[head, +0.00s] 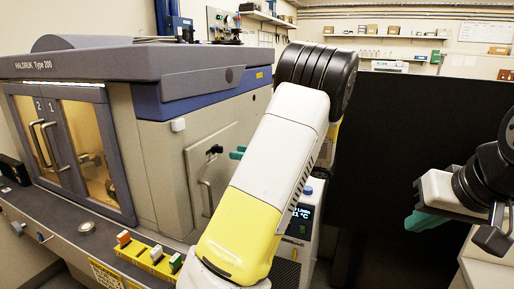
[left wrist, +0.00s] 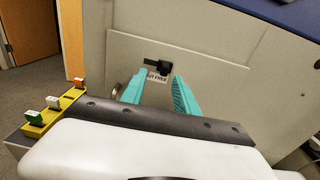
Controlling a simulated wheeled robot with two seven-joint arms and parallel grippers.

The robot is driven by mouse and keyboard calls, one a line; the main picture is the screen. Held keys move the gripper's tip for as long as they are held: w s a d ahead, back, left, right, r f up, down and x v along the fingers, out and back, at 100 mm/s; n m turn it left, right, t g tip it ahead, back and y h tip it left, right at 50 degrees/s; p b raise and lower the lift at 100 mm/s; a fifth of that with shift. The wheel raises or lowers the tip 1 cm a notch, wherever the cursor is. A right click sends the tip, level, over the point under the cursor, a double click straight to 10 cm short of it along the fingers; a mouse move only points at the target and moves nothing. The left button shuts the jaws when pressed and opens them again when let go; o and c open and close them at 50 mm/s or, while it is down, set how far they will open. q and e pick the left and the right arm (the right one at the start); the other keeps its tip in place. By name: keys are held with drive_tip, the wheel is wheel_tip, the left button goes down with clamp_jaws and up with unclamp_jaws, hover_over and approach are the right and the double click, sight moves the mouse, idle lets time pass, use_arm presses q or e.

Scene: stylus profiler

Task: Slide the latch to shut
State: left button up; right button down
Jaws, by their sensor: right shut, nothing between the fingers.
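The black latch (head: 214,150) sits on the side panel of the grey machine, above a bar handle (head: 204,196). The left wrist view shows the latch (left wrist: 159,67) beyond my fingertips, with a small label (left wrist: 157,77) below it that reads "FREE" at its end. My left gripper (left wrist: 158,80) is open and empty, its two teal fingers pointing at the panel either side of the label. In the head view my left gripper (head: 238,153) is mostly hidden behind my arm, right of the latch. My right gripper (head: 427,221) is shut and empty at the far right.
The machine has glass doors (head: 80,145) at its front left. A yellow rack (head: 147,257) with several coloured blocks stands on the bench before it. A device with a lit display (head: 300,222) stands right of the machine. A dark partition (head: 400,125) fills the right background.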

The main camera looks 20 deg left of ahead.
sight(222, 147)
use_arm(q)
drive_tip(key=a, duration=0.2)
drive_tip(key=w+a, duration=0.1)
drive_tip(key=a, duration=0.4)
drive_tip(key=shift+w+r, duration=0.15)
drive_tip(key=shift+w, duration=0.1)
clamp_jaws()
idle(1.2)
